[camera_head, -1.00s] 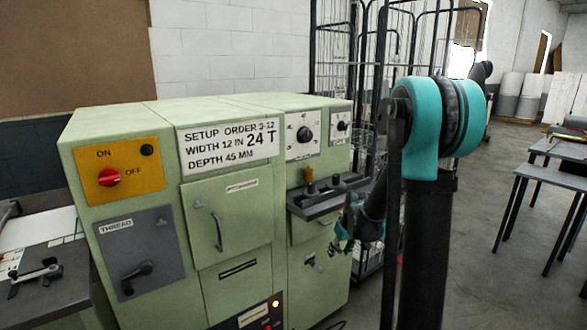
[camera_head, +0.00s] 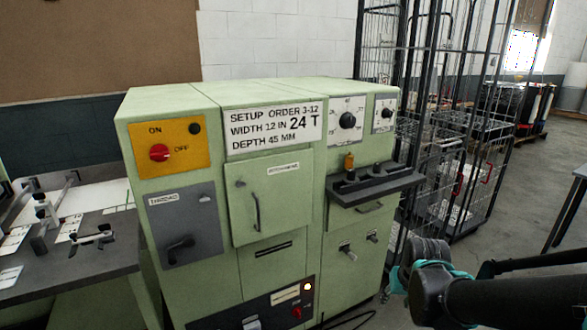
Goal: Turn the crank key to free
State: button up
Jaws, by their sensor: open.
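A black crank handle (camera_head: 180,248) sits on the grey panel (camera_head: 186,222) at the lower left of the green machine, under a label that looks like "THREAD". Its grip points down and left. Two small metal keys or levers, a left one (camera_head: 347,251) and a right one (camera_head: 372,237), stick out of the machine's lower right front. I cannot tell which of these is the crank key, and I see no readable "free" mark. My black and teal arm enters from the lower right, apart from the machine front. Its gripper fingers do not show.
The green machine (camera_head: 283,210) has a red switch (camera_head: 159,153), a dark ledge (camera_head: 374,184) jutting from its right front and a black cable on the floor. A wire cage trolley (camera_head: 462,180) stands to the right. A dark table (camera_head: 85,258) stands at the left.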

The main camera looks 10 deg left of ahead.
aim_at(204, 199)
jog(key=u, duration=1.45)
